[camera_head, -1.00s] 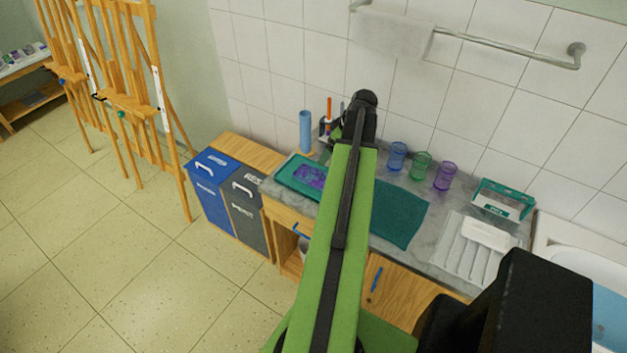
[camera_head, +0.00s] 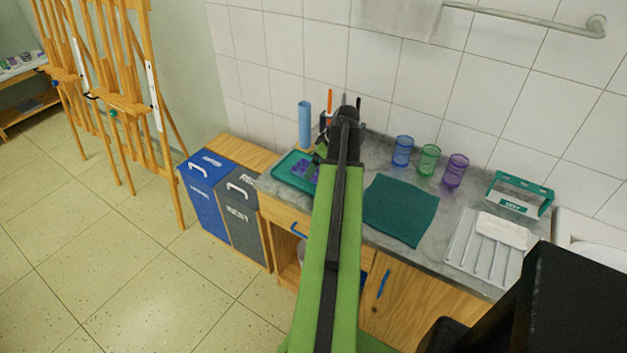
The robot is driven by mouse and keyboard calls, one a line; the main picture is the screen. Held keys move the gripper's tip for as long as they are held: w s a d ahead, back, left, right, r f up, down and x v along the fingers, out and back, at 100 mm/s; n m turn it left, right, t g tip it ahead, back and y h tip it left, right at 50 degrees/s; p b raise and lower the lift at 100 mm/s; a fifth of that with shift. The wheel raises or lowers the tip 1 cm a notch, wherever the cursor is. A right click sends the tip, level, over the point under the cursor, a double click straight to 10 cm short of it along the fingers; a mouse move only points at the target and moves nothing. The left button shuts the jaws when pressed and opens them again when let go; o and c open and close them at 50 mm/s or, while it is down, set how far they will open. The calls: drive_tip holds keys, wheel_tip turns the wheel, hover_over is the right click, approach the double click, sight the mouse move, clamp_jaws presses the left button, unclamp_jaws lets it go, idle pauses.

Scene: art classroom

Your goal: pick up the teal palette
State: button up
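A flat teal piece with a purple patch on it (camera_head: 285,171) lies at the left end of the grey counter; it looks like the teal palette, though I cannot tell whether it is one piece or a tray holding something. My arm hides its right part. My gripper (camera_head: 319,156) shows only as a small dark shape beyond the arm, at the right side of the teal piece. I cannot see its fingers clearly, nor whether it touches anything.
A dark teal cloth (camera_head: 401,210) lies mid-counter. Blue (camera_head: 403,151), green (camera_head: 428,160) and purple (camera_head: 455,170) cups stand behind it. A light blue cylinder (camera_head: 305,124) stands at the back left. A white ribbed tray (camera_head: 482,262) is at right. Bins (camera_head: 205,190) stand left.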

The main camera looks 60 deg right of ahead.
sight(316, 174)
drive_tip(key=b+x, duration=0.1)
drive_tip(key=x, duration=0.2)
drive_tip(key=shift+s+f+b, duration=0.1)
drive_tip(key=shift+f+b, duration=0.05)
drive_tip(key=shift+b, duration=0.25)
drive_tip(key=c, duration=1.5)
drive_tip(key=shift+r+p, duration=0.3)
wheel_tip(316, 174, up, 4)
drive_tip(key=p, duration=0.4)
drive_tip(key=shift+r, duration=0.25)
drive_tip(key=s+d+r+p, duration=0.2)
drive_tip(key=s, duration=0.1)
drive_tip(key=s+d+r+p, duration=0.2)
drive_tip(key=s, duration=0.1)
drive_tip(key=s+d+r+p, duration=0.2)
drive_tip(key=s, duration=0.2)
drive_tip(key=shift+d+r+p, duration=0.1)
drive_tip(key=shift+r+p, duration=0.05)
drive_tip(key=shift+p, duration=0.25)
